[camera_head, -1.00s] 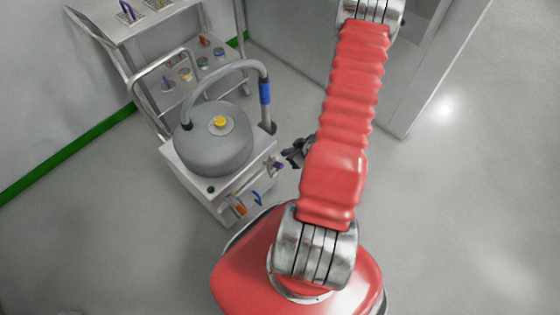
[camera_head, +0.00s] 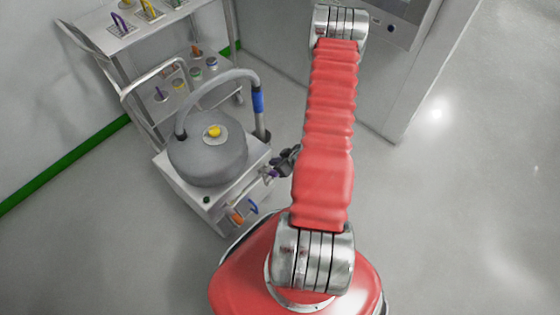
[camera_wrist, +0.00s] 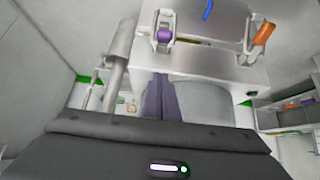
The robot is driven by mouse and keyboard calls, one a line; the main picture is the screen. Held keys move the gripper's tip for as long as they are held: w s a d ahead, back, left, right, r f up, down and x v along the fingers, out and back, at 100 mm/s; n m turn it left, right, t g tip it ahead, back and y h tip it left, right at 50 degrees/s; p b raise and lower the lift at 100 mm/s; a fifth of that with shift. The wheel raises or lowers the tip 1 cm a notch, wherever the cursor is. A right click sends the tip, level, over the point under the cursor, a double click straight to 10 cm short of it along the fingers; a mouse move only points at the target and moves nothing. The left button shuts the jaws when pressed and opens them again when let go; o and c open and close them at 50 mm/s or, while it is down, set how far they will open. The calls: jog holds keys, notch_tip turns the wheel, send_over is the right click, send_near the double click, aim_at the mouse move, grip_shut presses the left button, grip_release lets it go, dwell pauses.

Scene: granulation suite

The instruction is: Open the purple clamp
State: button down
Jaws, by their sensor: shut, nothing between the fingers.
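The purple clamp (camera_head: 267,175) is on the side of a white cart that carries a grey round vessel. It also shows in the wrist view (camera_wrist: 164,35), with a purple grip and metal sides, near the top. Whether its lever is open or closed is hard to tell. My gripper (camera_head: 284,160) is just to the right of the clamp in the head view, partly hidden by my arm. In the wrist view my dark purplish fingers (camera_wrist: 160,78) lie together, empty, with their tips below the clamp in the picture and a visible gap between.
An orange clamp (camera_head: 236,215) and a blue handle (camera_head: 252,206) are on the same cart (camera_head: 206,208). The grey vessel (camera_head: 205,160) has a yellow knob and a curved hose. A shelf rack (camera_head: 120,42) with coloured handles stands behind. Floor on the right is clear.

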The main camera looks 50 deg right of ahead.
aim_at(275, 173)
jog(key=x, duration=0.4)
jog(key=shift+w+f, duration=0.15)
jog(key=shift+f, duration=0.05)
jog(key=shift+s+f, duration=0.5)
jog(key=shift+f, duration=0.3)
jog(key=shift+s+d+f, duration=0.1)
jog(key=shift+s+f, duration=0.55)
jog(key=shift+f, duration=0.2)
jog(key=shift+d, duration=0.15)
jog(key=shift+s+f, duration=0.1)
